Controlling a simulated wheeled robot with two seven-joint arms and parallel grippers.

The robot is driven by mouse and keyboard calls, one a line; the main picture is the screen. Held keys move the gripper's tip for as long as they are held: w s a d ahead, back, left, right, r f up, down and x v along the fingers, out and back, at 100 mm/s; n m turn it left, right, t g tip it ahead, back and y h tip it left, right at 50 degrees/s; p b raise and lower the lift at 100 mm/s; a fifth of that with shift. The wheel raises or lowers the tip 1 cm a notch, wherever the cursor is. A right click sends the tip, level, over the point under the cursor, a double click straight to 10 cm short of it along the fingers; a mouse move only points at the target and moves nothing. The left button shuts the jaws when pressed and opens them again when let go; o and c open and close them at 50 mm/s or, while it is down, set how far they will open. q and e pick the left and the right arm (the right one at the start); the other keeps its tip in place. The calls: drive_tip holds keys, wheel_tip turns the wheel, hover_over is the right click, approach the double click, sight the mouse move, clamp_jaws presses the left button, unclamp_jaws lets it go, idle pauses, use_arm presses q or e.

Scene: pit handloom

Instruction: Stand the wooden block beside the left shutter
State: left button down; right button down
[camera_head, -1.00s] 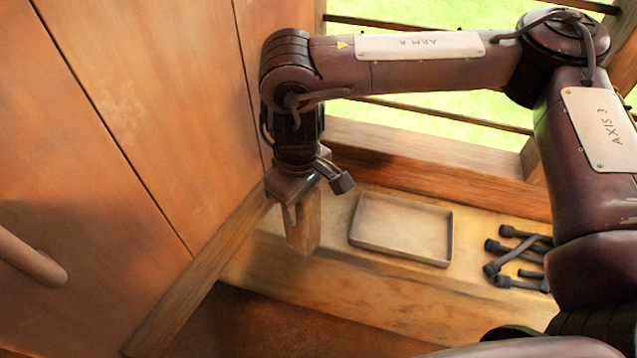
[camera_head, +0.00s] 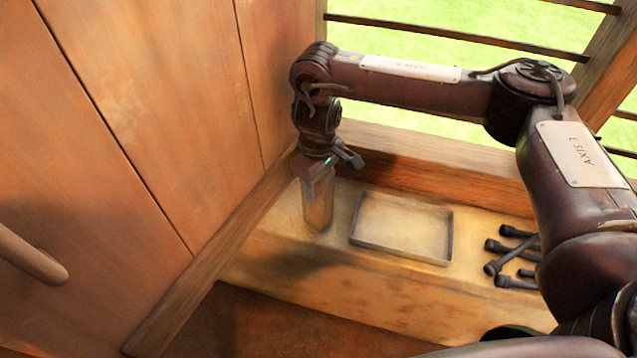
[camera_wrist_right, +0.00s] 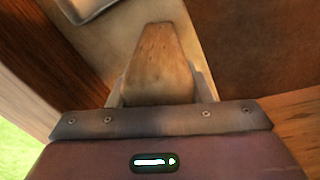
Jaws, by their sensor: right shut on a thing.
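The wooden block (camera_head: 318,208) is a pale brown upright piece at the left end of the sill ledge, close to the wooden panelling. My right gripper (camera_head: 317,176) points down and is shut on the block's upper part. The block's lower end is at the ledge, but I cannot tell whether it touches. In the right wrist view the block (camera_wrist_right: 160,62) sits between the fingers, which are mostly hidden. The tall wooden panelling (camera_head: 150,120) on the left appears to be the left shutter. My left gripper is not in view.
A shallow grey tray (camera_head: 402,228) lies on the ledge right of the block. Several dark tools (camera_head: 515,255) lie farther right. A wooden rail (camera_head: 215,250) runs along the panelling's foot. A rounded bar (camera_head: 30,256) juts in at left. The ledge's front strip is clear.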

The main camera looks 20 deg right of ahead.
drive_tip(key=shift+w+f, duration=0.1)
drive_tip(key=shift+w, duration=0.1)
drive_tip(key=shift+s, duration=0.1)
drive_tip(key=shift+f, duration=0.15)
drive_tip(key=c, duration=0.7)
unclamp_jaws()
wheel_tip(320, 180, up, 12)
drive_tip(key=shift+r+p, duration=0.2)
drive_tip(key=shift+p, duration=0.75)
